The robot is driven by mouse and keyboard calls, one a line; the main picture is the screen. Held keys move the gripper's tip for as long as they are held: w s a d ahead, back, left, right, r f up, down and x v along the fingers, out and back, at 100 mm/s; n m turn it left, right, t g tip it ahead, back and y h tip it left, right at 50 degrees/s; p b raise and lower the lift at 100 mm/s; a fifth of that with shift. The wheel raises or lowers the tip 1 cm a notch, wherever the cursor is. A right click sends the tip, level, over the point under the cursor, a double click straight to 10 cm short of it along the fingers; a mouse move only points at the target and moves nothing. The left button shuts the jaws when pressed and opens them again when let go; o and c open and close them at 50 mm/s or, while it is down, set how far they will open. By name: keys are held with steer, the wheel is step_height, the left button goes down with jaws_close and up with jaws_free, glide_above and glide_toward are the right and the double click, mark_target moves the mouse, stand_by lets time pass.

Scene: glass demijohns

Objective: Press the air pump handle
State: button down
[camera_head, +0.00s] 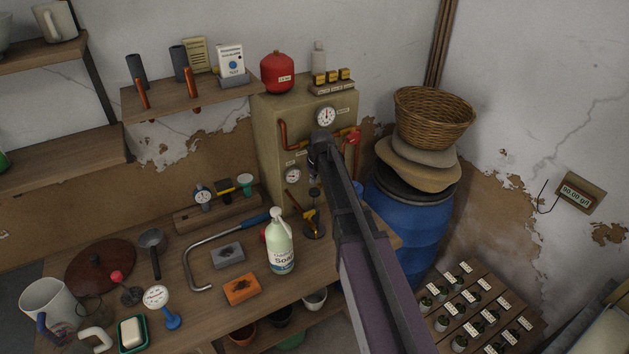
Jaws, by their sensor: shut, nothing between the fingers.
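A small device with a black round top, a yellow body and a dark base (313,222) stands on the workbench, in front of the beige cabinet. It looks like the air pump, and its black top (314,192) may be the handle; it is too small to be sure. My gripper (314,177) is shut and empty, pointing down just above that black top. I cannot tell whether they touch. My arm comes in from the lower right and hides part of the cabinet and bench.
A white soap bottle (280,246) stands left of the device on the bench. The beige cabinet (270,150) with gauges and copper pipes rises behind. An orange sponge block (241,289) and a curved metal bar (192,262) lie further left. A blue barrel (412,220) stands right.

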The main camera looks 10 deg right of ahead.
mark_target(313, 191)
steer(key=shift+d+f+b, duration=0.15)
steer(key=shift+f+b, duration=1.25)
steer(key=shift+f, duration=0.35)
step_height(313, 191, down, 5)
steer(key=b, duration=0.5)
steer(key=shift+f, duration=0.1)
steer(key=shift+r, duration=0.2)
step_height(313, 191, up, 4)
steer(key=p, duration=0.4)
steer(key=shift+r, duration=0.1)
steer(key=p+v, duration=0.9)
steer(key=shift+s+r, duration=0.2)
steer(key=shift+r, duration=0.05)
stand_by(1.7)
